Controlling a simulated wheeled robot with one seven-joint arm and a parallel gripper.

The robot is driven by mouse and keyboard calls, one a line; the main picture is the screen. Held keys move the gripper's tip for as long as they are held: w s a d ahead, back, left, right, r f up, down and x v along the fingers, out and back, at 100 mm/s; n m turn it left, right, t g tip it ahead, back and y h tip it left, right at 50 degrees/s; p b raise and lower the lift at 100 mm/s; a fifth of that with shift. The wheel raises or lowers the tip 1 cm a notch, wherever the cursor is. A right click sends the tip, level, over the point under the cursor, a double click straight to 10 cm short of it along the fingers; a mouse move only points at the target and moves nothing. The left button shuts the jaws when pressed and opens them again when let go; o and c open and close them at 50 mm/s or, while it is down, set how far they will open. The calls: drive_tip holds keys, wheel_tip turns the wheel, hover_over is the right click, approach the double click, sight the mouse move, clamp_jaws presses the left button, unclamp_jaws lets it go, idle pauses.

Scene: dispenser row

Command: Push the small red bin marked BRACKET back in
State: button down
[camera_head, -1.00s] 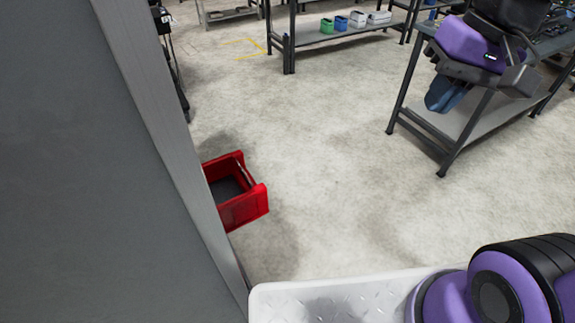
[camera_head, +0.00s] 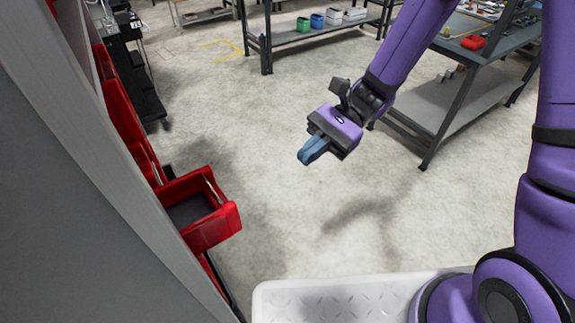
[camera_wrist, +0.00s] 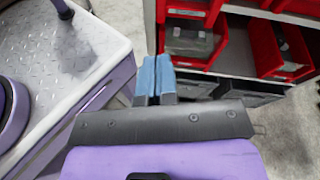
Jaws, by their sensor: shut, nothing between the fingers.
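A red bin (camera_head: 208,226) juts out from the rack at the left of the head view, open at the top with a dark inside. I cannot read any marking on it. In the wrist view, red bins show at the top: one near the middle (camera_wrist: 195,58) and one at the right (camera_wrist: 284,72); which of them is the jutting bin I cannot tell for sure. My gripper (camera_head: 312,150) has blue fingers, shut and empty, in the air to the right of and apart from the jutting bin. Its fingers also show in the wrist view (camera_wrist: 154,82).
The grey rack side panel (camera_head: 60,210) fills the left of the head view, with more red bins (camera_head: 122,108) behind its edge. A workbench (camera_head: 440,105) stands at the right, and a low shelf (camera_head: 320,36) at the back. The floor between is clear.

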drive_tip(key=a+f+m+y, duration=0.3)
drive_tip(key=a+f+m, duration=0.1)
drive_tip(key=f, duration=0.1)
approach(192, 218)
drive_tip(key=shift+w+d, duration=0.15)
drive_tip(key=shift+d, duration=0.15)
drive_tip(key=shift+a, duration=0.15)
idle(0.5)
drive_tip(key=shift+r+x, duration=0.15)
drive_tip(key=shift+x, duration=2.45)
drive_tip(key=shift+r+x, duration=0.1)
drive_tip(key=shift+x, duration=2.5)
drive_tip(key=shift+f+v, duration=0.1)
drive_tip(key=shift+v, duration=2.15)
drive_tip(key=shift+f+v, duration=0.15)
drive_tip(key=shift+v, duration=2.1)
drive_tip(key=shift+r, duration=0.1)
